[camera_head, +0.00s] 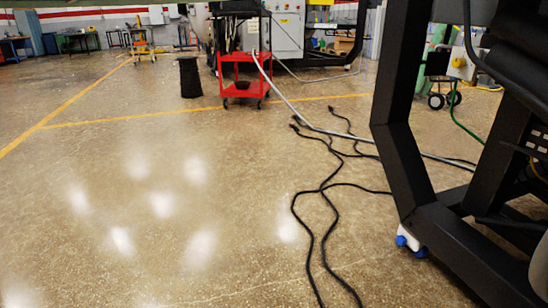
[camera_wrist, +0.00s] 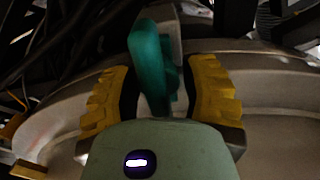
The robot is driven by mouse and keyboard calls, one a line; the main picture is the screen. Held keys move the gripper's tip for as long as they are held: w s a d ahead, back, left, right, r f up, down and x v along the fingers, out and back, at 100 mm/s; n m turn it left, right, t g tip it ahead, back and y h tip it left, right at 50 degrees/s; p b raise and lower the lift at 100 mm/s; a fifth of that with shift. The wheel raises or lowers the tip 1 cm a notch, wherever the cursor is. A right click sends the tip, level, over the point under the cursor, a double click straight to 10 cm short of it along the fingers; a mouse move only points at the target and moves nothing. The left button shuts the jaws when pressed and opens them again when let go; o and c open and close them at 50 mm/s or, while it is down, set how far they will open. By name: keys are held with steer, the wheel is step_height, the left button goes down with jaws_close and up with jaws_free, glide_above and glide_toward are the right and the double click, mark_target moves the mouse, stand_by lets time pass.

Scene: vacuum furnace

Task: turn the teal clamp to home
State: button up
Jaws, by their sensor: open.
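The teal clamp (camera_wrist: 148,62) shows in the wrist view, upright at the upper middle, against a curved grey metal rim (camera_wrist: 265,95). My gripper (camera_wrist: 165,85) is open, with one yellow ridged finger to the left of the clamp and one to the right. The clamp stands between the fingers, with a dark gap showing on each side. The clamp's lower end is hidden behind the pale green gripper body. The head view shows neither the clamp nor my gripper.
In the head view, a black frame (camera_head: 397,130) stands at the right. Black cables (camera_head: 325,190) and a grey hose (camera_head: 290,105) lie on the floor. A red cart (camera_head: 244,75) and a black bin (camera_head: 190,78) stand farther back. The floor at left is clear.

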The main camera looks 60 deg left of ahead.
step_height(320, 180, up, 10)
steer(key=shift+d, duration=0.15)
stand_by(1.3)
stand_by(0.6)
